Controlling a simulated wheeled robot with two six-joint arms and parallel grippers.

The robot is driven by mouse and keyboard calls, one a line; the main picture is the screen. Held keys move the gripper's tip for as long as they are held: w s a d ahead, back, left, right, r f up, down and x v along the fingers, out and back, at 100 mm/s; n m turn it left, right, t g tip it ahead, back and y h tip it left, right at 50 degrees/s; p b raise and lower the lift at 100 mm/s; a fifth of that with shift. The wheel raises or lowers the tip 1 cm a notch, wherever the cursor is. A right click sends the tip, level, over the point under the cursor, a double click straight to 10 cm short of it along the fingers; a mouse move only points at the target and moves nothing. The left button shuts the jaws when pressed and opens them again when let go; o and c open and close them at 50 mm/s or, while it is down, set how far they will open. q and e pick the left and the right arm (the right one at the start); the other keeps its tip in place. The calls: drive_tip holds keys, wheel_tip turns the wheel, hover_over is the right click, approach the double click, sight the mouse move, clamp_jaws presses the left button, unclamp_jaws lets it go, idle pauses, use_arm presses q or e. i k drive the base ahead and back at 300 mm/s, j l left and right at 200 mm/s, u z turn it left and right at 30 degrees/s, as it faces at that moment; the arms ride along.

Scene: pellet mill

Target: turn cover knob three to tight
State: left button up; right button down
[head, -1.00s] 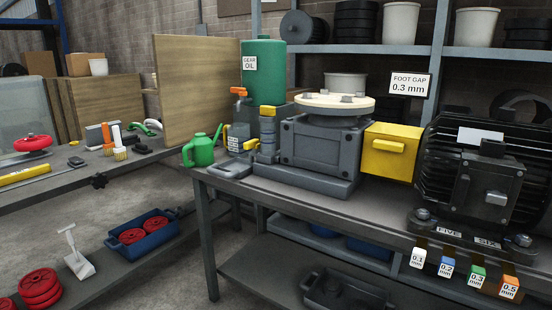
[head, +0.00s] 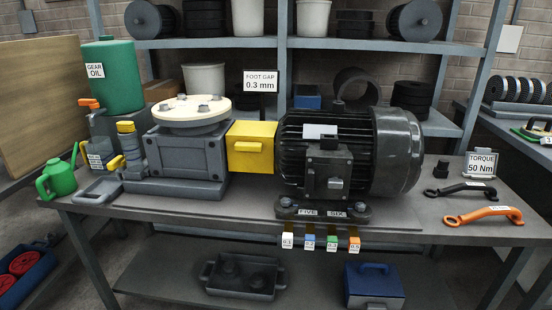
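A grey gearbox (head: 188,156) stands on the bench, left of centre. On it lies a round cream cover (head: 192,114) with several small grey knobs or bolt heads, one at the front (head: 203,109). I see no numbers on them, so I cannot tell which is three or how tight any is. A yellow guard (head: 250,157) with a handle sits between the gearbox and the black motor (head: 330,160). The motor's foot has plates reading FIVE and SIX (head: 322,212). Neither of my grippers is in view.
A green oil tank (head: 112,88) and green watering can (head: 58,178) stand at left. Black (head: 459,188) and orange (head: 484,216) wrenches lie at right by a 50 Nm torque sign (head: 480,165). Coloured gap tags (head: 309,242) hang at the bench's front edge.

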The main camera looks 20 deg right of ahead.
sight(334, 183)
drive_tip(key=l+z, duration=0.15)
drive_tip(key=z, duration=0.9)
drive_tip(key=k+l, duration=0.05)
